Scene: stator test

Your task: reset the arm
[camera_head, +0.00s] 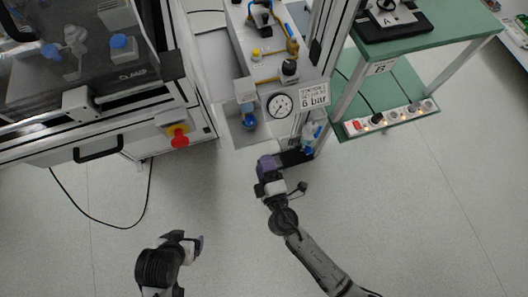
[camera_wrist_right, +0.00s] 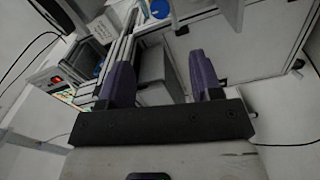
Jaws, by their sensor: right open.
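My right arm reaches up from the lower right in the head view. Its gripper (camera_head: 268,164) has purple fingers and is near the foot of the pressure station. In the right wrist view the two purple fingers of this gripper (camera_wrist_right: 160,76) stand apart with nothing held between them. A grey box-like part shows beyond them. My left gripper (camera_head: 200,243) is low in the head view, over the bare floor. Only a little of its purple tip shows, and its jaw opening is hidden.
A gauge (camera_head: 280,105) and a 6 bar sign (camera_head: 314,97) are on the station just beyond my right gripper. A machine with a red emergency button (camera_head: 179,139) stands at left. A green table (camera_head: 425,38) with a power strip (camera_head: 390,117) below stands at right. Floor in front is clear.

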